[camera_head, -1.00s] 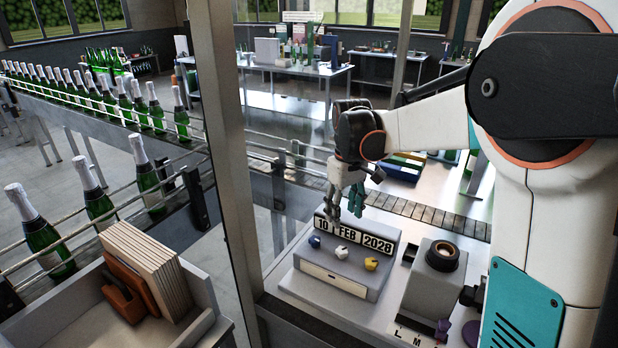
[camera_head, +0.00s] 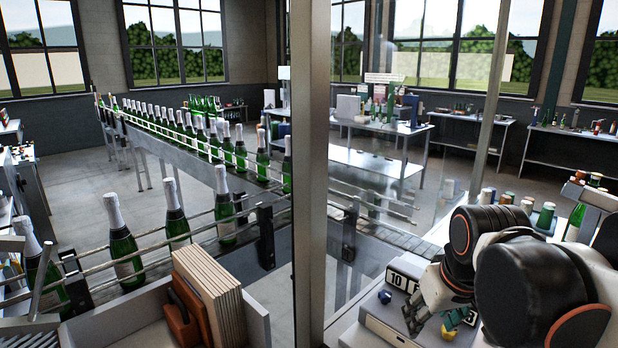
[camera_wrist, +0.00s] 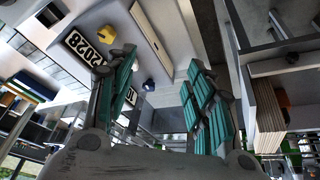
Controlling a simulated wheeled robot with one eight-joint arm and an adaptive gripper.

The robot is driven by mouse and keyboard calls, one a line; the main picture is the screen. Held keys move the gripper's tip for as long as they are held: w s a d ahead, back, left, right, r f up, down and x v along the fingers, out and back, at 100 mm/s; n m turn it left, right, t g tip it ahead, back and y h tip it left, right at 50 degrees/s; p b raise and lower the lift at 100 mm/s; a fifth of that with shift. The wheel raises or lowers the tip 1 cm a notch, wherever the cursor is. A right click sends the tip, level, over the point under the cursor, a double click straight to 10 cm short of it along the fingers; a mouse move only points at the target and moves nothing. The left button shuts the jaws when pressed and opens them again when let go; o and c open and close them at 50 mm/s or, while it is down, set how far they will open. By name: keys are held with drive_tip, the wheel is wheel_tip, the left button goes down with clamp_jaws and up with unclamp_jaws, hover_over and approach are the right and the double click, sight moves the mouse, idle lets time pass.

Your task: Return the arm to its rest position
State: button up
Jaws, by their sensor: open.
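My arm is folded at the lower right of the head view, its black joints close to the camera. My gripper (camera_head: 426,312) hangs beside the grey date box, partly hidden by the arm. In the wrist view my gripper (camera_wrist: 155,78) shows its two teal-padded fingers spread apart, with nothing between them. The date box (camera_head: 378,322) carries date tiles (camera_head: 402,281), a blue knob (camera_head: 385,297) and a yellow knob (camera_head: 452,319). In the wrist view the tiles (camera_wrist: 84,46) and yellow knob (camera_wrist: 120,53) lie beyond the fingers; I cannot tell the exact gap.
A metal post (camera_head: 308,170) stands at centre. To its left are a conveyor with green bottles (camera_head: 124,252) and a bin (camera_head: 256,318) holding wooden boards (camera_head: 212,290). A bench with caps (camera_head: 545,215) is at right. A worktable (camera_head: 385,128) stands behind.

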drive_tip(key=s+a+f+m+t+b, duration=0.1)
drive_tip(key=s+f+t+b, duration=0.1)
drive_tip(key=s+f, duration=0.4)
drive_tip(key=s+b, duration=0.1)
drive_tip(key=s, duration=0.1)
drive_tip(key=shift+s+a+f+t, duration=0.2)
drive_tip(key=shift+s+a+t, duration=0.1)
drive_tip(key=shift+t, duration=0.1)
